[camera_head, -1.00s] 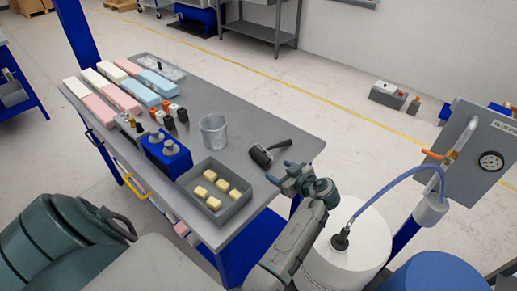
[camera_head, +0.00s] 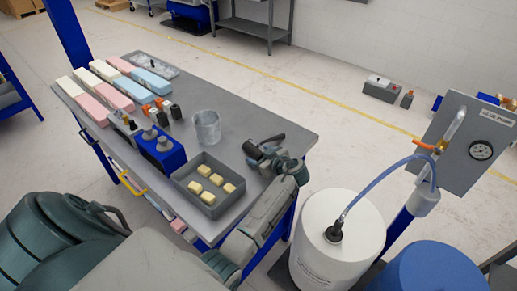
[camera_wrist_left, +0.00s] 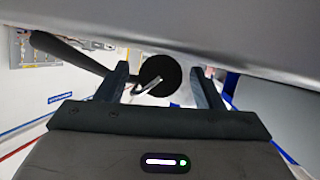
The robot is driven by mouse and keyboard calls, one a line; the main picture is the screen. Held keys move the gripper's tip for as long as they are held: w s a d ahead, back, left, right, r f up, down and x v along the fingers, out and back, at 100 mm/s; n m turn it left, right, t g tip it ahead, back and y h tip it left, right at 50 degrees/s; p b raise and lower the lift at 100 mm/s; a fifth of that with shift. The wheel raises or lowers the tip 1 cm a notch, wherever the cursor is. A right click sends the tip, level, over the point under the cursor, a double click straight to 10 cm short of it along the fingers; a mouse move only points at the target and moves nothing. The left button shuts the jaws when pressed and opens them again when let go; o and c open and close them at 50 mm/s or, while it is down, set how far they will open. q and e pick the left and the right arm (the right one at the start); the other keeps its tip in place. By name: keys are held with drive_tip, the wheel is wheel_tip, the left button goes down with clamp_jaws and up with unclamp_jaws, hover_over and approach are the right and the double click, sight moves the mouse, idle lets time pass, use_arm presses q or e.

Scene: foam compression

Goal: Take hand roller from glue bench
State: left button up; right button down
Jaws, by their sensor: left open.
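The hand roller (camera_head: 271,139), with a dark handle and a dark roller head, lies at the right end of the grey glue bench (camera_head: 235,112). My left gripper (camera_head: 266,161) is at the roller, partly covering it in the head view. In the left wrist view, the gripper (camera_wrist_left: 163,88) is open. The round black end of the hand roller (camera_wrist_left: 158,72) and its metal bracket show between the two fingers, and the handle runs off to the upper left. I cannot tell whether the fingers touch it. My right gripper is not in view.
A grey tray of yellow foam blocks (camera_head: 208,208) and a metal cup (camera_head: 206,128) stand left of the gripper. A blue box with grey knobs (camera_head: 160,150) and pink, white and blue foam bars lie farther left. A white drum (camera_head: 340,235) stands off the bench's right end.

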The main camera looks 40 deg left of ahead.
use_arm(q)
drive_tip(key=c, duration=1.2)
drive_tip(key=shift+o, duration=0.2)
drive_tip(key=shift+r, duration=0.1)
